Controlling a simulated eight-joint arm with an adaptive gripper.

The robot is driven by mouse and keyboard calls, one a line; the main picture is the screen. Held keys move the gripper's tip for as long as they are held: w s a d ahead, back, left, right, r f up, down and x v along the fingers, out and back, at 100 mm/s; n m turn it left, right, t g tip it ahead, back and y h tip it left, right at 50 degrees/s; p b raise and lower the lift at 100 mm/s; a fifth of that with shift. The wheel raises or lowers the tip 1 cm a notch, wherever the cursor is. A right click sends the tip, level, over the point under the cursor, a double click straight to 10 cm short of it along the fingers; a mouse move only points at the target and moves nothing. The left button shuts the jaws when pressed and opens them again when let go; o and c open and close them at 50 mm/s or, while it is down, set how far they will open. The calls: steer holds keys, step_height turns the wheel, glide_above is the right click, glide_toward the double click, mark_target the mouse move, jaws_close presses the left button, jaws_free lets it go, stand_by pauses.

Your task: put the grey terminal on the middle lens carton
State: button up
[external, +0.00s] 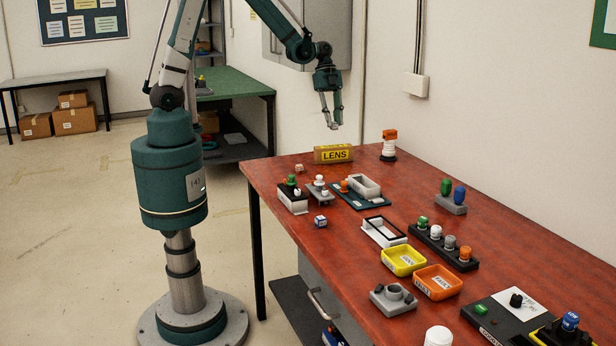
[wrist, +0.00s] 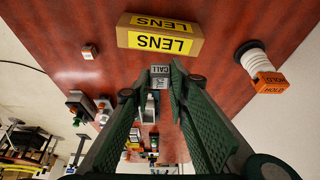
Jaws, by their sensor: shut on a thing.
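My gripper (external: 335,126) hangs above the far end of the red table. In the wrist view its fingers (wrist: 155,82) are shut on a small grey block marked CALL (wrist: 160,75), which I take to be the grey terminal. The block is too small to make out clearly in the external view. One yellow-labelled LENS carton (external: 333,154) lies on the table below my gripper; it also shows in the wrist view (wrist: 158,36), past the fingertips. The block is apart from the carton. I see only this one lens carton.
A white stack with an orange HOLD top (external: 389,146) stands right of the carton. A small cube (external: 299,168) lies to its left. Trays and small parts fill the nearer table, including a yellow tray (external: 404,261) and an orange tray (external: 437,282).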

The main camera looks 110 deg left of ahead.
steer(key=shift+f, duration=1.45)
steer(key=shift+f, duration=2.05)
steer(key=shift+f+b, duration=0.15)
steer(key=shift+b, duration=0.15)
steer(key=o, duration=0.8)
steer(key=shift+p+v, duration=0.45)
steer(key=shift+v, duration=5.7)
steer(key=shift+d, duration=0.1)
